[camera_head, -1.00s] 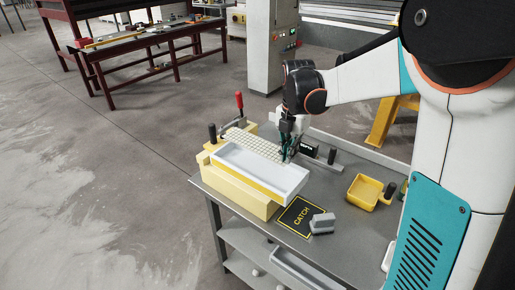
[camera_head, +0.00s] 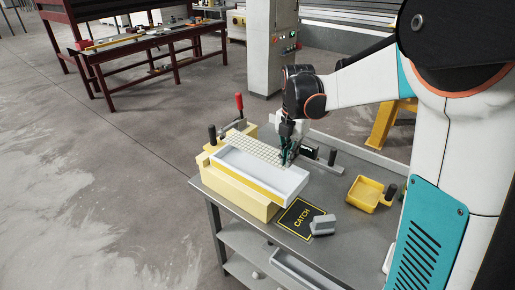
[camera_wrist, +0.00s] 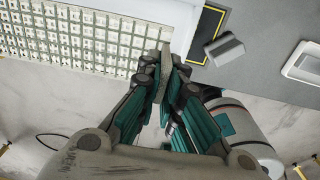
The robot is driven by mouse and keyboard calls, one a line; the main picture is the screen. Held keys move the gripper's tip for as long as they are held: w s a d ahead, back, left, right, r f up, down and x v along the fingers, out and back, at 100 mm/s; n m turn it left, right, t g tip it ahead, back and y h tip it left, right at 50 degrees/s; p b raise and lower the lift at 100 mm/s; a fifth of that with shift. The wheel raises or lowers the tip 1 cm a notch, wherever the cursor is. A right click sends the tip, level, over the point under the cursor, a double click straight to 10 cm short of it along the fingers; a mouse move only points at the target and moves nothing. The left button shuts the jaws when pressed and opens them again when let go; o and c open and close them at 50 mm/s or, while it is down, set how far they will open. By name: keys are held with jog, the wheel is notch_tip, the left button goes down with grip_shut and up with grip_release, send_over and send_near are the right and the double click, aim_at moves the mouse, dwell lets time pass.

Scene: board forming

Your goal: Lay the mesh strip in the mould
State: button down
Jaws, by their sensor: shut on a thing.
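The pale mesh strip (camera_head: 254,147) is a flat grid, seen tilted across the far side of the mould in the head view. It fills the upper left of the wrist view (camera_wrist: 75,38). My gripper (camera_head: 287,157) is shut on its right end; the fingers also show in the wrist view (camera_wrist: 165,72). The mould is a shallow white tray (camera_head: 262,178) set on a yellow block (camera_head: 232,189). The strip overlaps the mould's far edge, and I cannot tell whether it touches the tray. A white part of the mould shows in the wrist view (camera_wrist: 150,9).
A red-handled clamp (camera_head: 239,101) stands behind the mould. On the grey bench are a black mat marked CATCH (camera_head: 297,217), a grey block (camera_head: 323,225) and a yellow bin (camera_head: 364,197). A dark-handled tool (camera_head: 331,156) lies right of my gripper.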

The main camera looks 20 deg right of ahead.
jog(key=shift+f, duration=0.25)
jog(key=c, duration=1.7)
grip_release()
jog(key=o, duration=0.3)
jog(key=shift+o, duration=0.2)
notch_tip(320, 180, up, 12)
jog(key=shift+r, duration=0.1)
jog(key=shift+s, duration=0.1)
